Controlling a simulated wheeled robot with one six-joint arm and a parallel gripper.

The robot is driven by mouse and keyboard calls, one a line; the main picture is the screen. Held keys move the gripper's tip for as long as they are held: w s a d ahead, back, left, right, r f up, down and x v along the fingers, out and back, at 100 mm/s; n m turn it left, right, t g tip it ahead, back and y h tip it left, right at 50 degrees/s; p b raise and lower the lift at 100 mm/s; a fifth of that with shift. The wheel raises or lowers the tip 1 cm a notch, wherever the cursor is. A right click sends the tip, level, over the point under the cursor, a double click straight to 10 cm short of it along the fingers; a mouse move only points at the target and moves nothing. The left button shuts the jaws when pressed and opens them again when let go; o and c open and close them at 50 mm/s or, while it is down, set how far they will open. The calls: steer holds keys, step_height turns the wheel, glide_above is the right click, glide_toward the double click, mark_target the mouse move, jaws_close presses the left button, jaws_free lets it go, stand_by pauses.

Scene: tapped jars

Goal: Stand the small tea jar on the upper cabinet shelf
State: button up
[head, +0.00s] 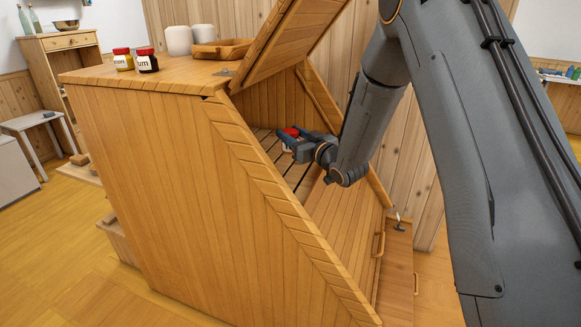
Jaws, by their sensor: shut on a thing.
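My gripper (284,141) is inside the open front of the wooden cabinet (180,190), shut on a small jar with a red lid (291,131) and a pale body. The fingers hide much of this jar, and its label cannot be read, so I cannot confirm that it is the tea jar. The upper shelf (264,142), made of dark-gapped slats, lies just behind and beneath the jar. I cannot tell whether the jar's base touches the slats.
The cabinet's raised lid (285,40) slants above my gripper. The sloping side edge (275,190) is close on the left.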

steer(key=w+f+b, duration=0.3)
steer(key=f+b, duration=0.6)
steer(key=f, duration=0.1)
steer(key=shift+f, duration=0.2)
steer(key=shift+f+b, duration=1.65)
steer(key=shift+f, duration=1.25)
steer(key=shift+f, duration=0.35)
steer(key=shift+d, duration=0.1)
steer(key=o, duration=1.3)
steer(key=shift+s, duration=0.15)
